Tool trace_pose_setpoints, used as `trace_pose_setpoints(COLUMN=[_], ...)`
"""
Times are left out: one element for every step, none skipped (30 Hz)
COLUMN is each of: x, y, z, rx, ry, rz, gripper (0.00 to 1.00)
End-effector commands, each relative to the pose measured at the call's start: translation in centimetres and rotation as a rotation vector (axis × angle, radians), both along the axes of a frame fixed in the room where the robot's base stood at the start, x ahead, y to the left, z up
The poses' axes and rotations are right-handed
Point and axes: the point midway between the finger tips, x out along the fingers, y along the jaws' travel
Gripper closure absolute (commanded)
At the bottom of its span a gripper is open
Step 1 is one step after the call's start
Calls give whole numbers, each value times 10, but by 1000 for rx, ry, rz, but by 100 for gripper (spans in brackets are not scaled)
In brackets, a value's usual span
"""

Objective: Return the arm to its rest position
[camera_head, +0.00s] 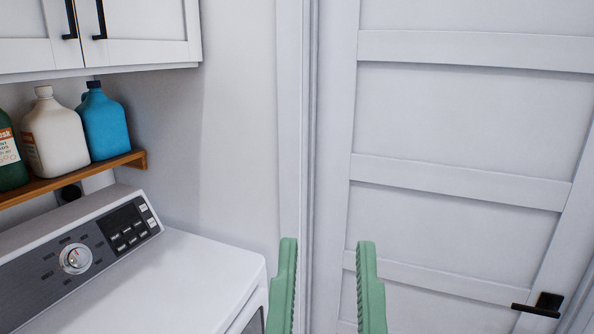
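My gripper (326,246) shows at the bottom middle of the head view as two green, ridged fingers pointing up. The fingers are apart with an empty gap between them, so it is open and holds nothing. The white door and its frame show behind the gap. The fingers stand to the right of the white machine's front corner in the picture. The rest of my arm is below the picture's edge and hidden.
A white washer or dryer (200,275) with a dial panel (75,259) stands at left. A wooden shelf (70,178) above it holds a green bottle (10,155), a white bottle (57,135) and a blue bottle (105,125). White cabinets (135,30) hang above. A closed-looking white door (455,120) fills the right.

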Motion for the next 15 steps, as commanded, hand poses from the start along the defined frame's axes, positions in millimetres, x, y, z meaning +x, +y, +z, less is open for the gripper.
trace_pose_setpoints(x=[0, 0, 0, 1, 1, 1, 1, 1, 1, 1, 1, 1, 1, 1, 2], y=[1, 1, 2, 2, 2, 3, 3, 4, 4, 4, 5, 5, 5, 6, 6], z=[61, 77, 97, 113, 128, 149, 164, 180, 201, 216, 231, 251, 265, 277, 293], rx=[0, 2, 2, 2, 2, 3, 4, 4, 4, 4, 5, 5, 5, 6, 6], ry=[0, 1, 2, 3, 3, 4, 5, 5, 6, 6, 6, 7, 7, 7, 8], rz=[3, 5, 6, 8, 9, 11, 12, 14, 15, 16, 18, 19, 21, 21, 23], gripper=[64, 64, 64, 64, 64, 64, 64, 64, 64, 64, 64, 64, 64, 64, 64])
